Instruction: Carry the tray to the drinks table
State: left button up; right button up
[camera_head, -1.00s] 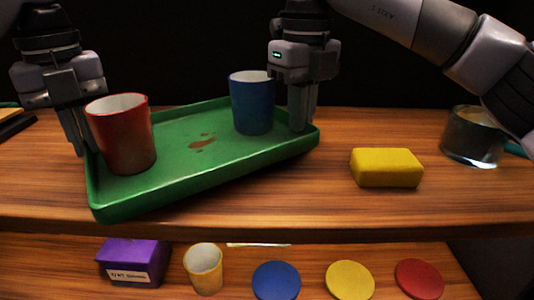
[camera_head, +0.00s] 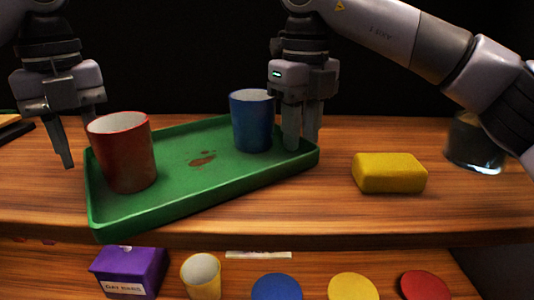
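The green tray (camera_head: 215,190) rests on the wooden tabletop, set at an angle. A red cup (camera_head: 128,160) stands upright at its left end, and a blue cup (camera_head: 252,125) stands near its far right corner. A brown stain (camera_head: 202,159) marks the tray floor between them. My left gripper (camera_head: 77,143) is open at the tray's left end, one finger outside the rim; the other is partly hidden behind the red cup. My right gripper (camera_head: 302,137) is open around the tray's right rim, beside the blue cup.
A yellow block (camera_head: 389,173) lies right of the tray. A glass container (camera_head: 472,150) stands further right, partly hidden by my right arm. The tabletop (camera_head: 450,210) ends at a front edge. Below are a purple box (camera_head: 130,272), a yellow cup (camera_head: 201,276) and coloured discs (camera_head: 353,287).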

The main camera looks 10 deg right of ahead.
pick_arm(q)
notch_tip(320, 180, up, 11)
pick_arm(e)
notch_tip(320, 180, up, 12)
dwell(1.2)
pick_arm(q)
jog(key=shift+f, duration=0.1)
